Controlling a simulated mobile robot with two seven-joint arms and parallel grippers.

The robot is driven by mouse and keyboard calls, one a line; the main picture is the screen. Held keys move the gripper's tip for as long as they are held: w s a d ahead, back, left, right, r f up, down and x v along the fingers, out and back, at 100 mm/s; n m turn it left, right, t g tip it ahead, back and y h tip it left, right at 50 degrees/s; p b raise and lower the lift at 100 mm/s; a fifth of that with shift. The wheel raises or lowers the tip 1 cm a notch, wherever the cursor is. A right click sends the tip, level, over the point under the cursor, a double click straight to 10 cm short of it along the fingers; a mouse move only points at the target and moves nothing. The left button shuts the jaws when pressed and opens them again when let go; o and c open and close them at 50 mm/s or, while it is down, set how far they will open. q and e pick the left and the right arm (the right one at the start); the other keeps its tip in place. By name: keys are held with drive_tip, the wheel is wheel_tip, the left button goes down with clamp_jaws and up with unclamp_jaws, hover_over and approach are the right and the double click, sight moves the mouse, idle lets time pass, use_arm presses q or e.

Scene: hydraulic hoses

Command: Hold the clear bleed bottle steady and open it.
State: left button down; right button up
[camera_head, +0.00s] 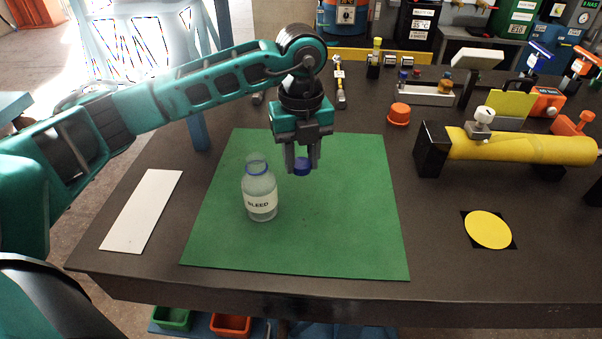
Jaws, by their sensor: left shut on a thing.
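The clear bleed bottle (260,190), with a white BLEED label, stands upright on the green mat (330,240). Its open mouth shows a blue ring at the neck and no cap on it. My left gripper (302,165) is just right of the bottle, pointing down, shut on a small blue cap (302,167). The cap is held above the mat, apart from the bottle. My right gripper is not in view.
A white plate (142,211) lies left of the mat. Right of the mat are a yellow cylinder (525,147) on black supports and a yellow disc (488,230). An orange cap (399,114) and tools stand behind. The mat's front half is clear.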

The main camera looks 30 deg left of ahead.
sight(301, 163)
use_arm(q)
drive_tip(key=shift+f, duration=2.1)
drive_tip(key=shift+f+b, duration=0.2)
drive_tip(key=shift+b, duration=0.1)
drive_tip(key=c, duration=0.7)
unclamp_jaws()
drive_tip(key=shift+c, duration=0.2)
wheel_tip(301, 163, up, 12)
drive_tip(key=shift+r+p, duration=0.25)
drive_tip(key=shift+p, duration=0.3)
